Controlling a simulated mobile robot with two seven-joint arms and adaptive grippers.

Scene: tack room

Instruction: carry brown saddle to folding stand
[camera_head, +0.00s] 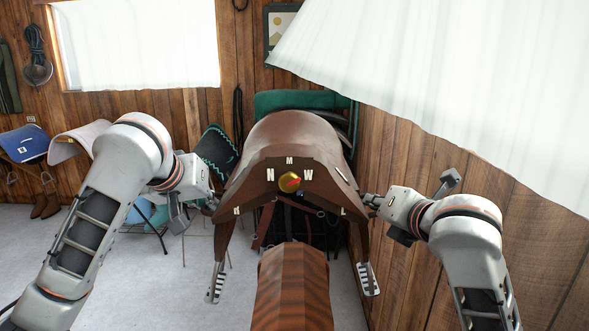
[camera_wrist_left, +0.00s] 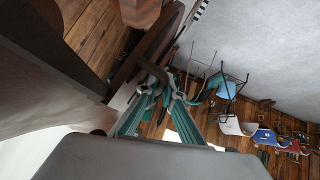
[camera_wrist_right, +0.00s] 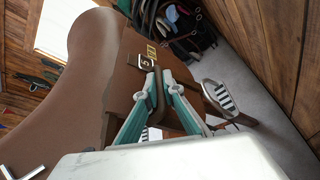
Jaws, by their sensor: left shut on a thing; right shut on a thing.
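The brown saddle (camera_head: 297,135) is held up in front of me between my two grippers, with its seat upward and a stirrup hanging on each side. My left gripper (camera_head: 213,199) is shut on the saddle's left edge; in the left wrist view its fingers (camera_wrist_left: 166,92) close on a dark handle-like loop. My right gripper (camera_head: 370,201) is shut on the right edge; in the right wrist view its fingers (camera_wrist_right: 158,88) close on a similar loop. Thin stand legs (camera_head: 203,240) show behind my left gripper, but I cannot tell whether they belong to the folding stand.
A striped wooden beam (camera_head: 293,285) is low in front, below the saddle. Wood-panelled wall (camera_head: 440,175) is close on the right. A green-covered item (camera_head: 300,99) stands behind the saddle. Grey floor is open at left.

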